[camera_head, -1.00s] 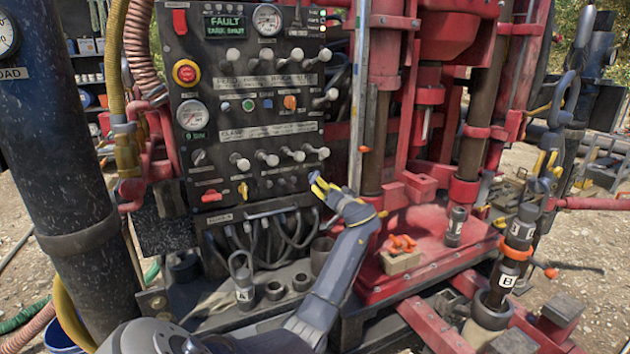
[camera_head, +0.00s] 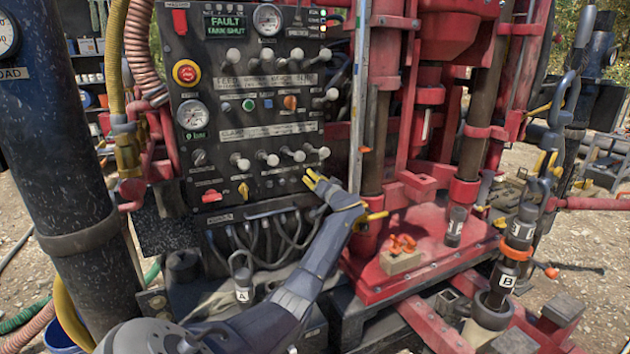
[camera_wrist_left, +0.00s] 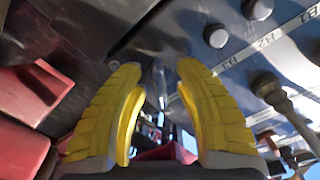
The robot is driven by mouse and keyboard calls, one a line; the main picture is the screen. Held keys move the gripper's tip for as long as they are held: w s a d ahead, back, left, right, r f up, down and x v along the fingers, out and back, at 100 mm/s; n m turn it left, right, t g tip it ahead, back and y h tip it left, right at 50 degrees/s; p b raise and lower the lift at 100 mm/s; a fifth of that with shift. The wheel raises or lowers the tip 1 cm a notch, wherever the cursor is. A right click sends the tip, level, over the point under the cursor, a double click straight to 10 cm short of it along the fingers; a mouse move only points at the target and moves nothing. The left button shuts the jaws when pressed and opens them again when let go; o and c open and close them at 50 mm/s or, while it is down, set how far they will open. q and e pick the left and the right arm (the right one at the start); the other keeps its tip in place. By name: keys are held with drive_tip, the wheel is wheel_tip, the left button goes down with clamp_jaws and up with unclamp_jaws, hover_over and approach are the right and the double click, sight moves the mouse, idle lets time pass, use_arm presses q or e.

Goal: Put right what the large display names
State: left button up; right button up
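The large green-lit display (camera_head: 224,26) at the top of the control panel (camera_head: 170,75) reads "FAULT" with a blurred second line, perhaps "TANK SHUT". The panel carries rows of white-knobbed levers (camera_head: 272,160), an orange knob (camera_head: 290,102), a red handle (camera_head: 211,196) and a yellow handle (camera_head: 243,191). My left gripper (camera_head: 310,179) is at the panel's lower right, below the end of the lower lever row. In the left wrist view its yellow fingers (camera_wrist_left: 152,100) stand apart with nothing held between them. Whether it touches the panel cannot be told. My right gripper is not in view.
A red emergency button (camera_head: 186,72) and two gauges sit on the panel. Hoses (camera_head: 265,235) hang below it. A red rig base (camera_head: 430,245) with a small block (camera_head: 401,262) lies to the right. A cylinder marked B (camera_head: 506,281) stands at far right.

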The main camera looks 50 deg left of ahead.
use_arm(q)
drive_tip(key=shift+c, duration=0.4)
clamp_jaws()
drive_tip(key=shift+m, duration=0.3)
drive_tip(key=m, duration=0.4)
drive_tip(key=shift+m, duration=0.4)
drive_tip(key=shift+r+m, duration=0.15)
drive_tip(key=shift+m, duration=2.75)
drive_tip(key=shift+o, duration=0.4)
unclamp_jaws()
